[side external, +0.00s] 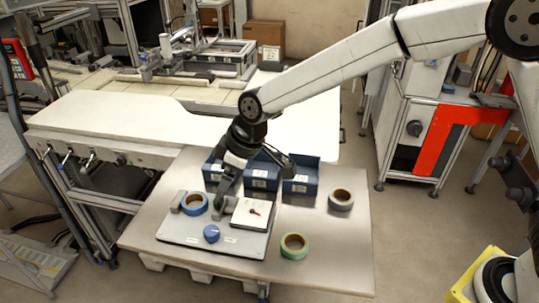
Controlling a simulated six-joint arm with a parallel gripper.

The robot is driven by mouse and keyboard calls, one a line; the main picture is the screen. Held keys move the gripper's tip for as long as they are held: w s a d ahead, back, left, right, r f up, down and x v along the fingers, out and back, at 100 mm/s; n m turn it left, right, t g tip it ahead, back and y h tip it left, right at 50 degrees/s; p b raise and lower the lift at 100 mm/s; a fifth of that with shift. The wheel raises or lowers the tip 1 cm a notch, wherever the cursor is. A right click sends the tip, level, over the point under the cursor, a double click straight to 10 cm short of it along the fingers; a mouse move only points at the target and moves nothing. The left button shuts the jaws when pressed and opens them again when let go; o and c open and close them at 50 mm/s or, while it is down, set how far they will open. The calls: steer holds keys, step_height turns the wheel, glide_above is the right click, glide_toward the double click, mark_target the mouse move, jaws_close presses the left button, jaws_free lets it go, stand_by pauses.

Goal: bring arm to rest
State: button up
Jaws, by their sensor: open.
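My gripper (224,202) is open and points down at the left part of the table, between a blue tape reel (187,210) and a white square plate with a small dark red piece on it (259,218). No reel shows between its fingers, though the fingertips are small and partly unclear. The blue reel lies on a grey board (181,233), beside a small grey block. A green tape reel (284,246) lies flat on the table right of the board. A grey tape reel with a brown inside (341,206) lies flat farther back at the right.
Blue bins (300,186) stand in a row along the table's back, behind my gripper. A blue round knob (211,233) sits on the board's front. A white bench (110,115) adjoins behind. The metal table (335,250) is clear at its front right.

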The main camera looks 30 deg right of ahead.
steer(key=shift+d+r, duration=0.1)
steer(key=shift+r, duration=0.05)
steer(key=s+d+f+m+h, duration=0.1)
steer(key=s+d+m, duration=0.1)
steer(key=s+d, duration=0.2)
steer(key=s+d+f+m, duration=0.1)
steer(key=s+d, duration=0.3)
steer(key=d, duration=0.7)
steer(key=s+d+f+m+h, duration=0.1)
steer(key=s+d+m, duration=0.3)
steer(key=d, duration=0.3)
steer(key=shift+s+d+h, duration=0.2)
steer(key=shift+d+h, duration=0.1)
steer(key=s+d+f+m, duration=0.1)
steer(key=s+d+m, duration=0.1)
steer(key=s+d, duration=0.2)
steer(key=shift+s+f+h, duration=0.3)
steer(key=shift+s, duration=0.8)
